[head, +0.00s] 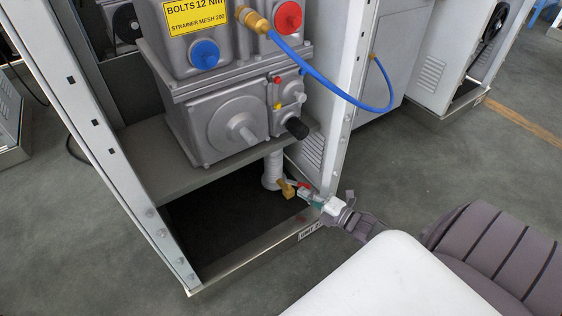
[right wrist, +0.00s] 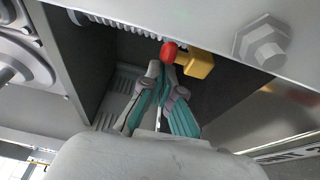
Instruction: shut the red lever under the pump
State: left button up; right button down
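The grey pump (head: 225,115) stands on a shelf in an open cabinet frame. Below it a ribbed hose ends at a brass valve (head: 287,190), with the red lever (head: 304,184) beside it. In the right wrist view the lever's rounded red end (right wrist: 169,51) lies left of the brass body (right wrist: 199,64). My right gripper (head: 312,196) reaches in from the right, low at the cabinet's front. Its teal-padded fingers (right wrist: 162,74) converge, shut, with tips just short of the red end. I cannot tell whether they touch it. My left gripper is out of view.
The cabinet's front sill (head: 245,254) and right post (head: 345,110) are close to my right gripper. The shelf edge (head: 215,178) lies above the valve. A large bolt head (right wrist: 264,43) shows near the wrist camera. A blue hose (head: 345,95) loops higher up.

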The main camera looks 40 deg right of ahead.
jog(key=shift+w+d, duration=0.25)
jog(key=shift+d, duration=0.5)
jog(key=shift+w+d, duration=0.2)
jog(key=shift+d, duration=0.5)
jog(key=shift+w+d, duration=0.1)
jog(key=v, duration=1.2)
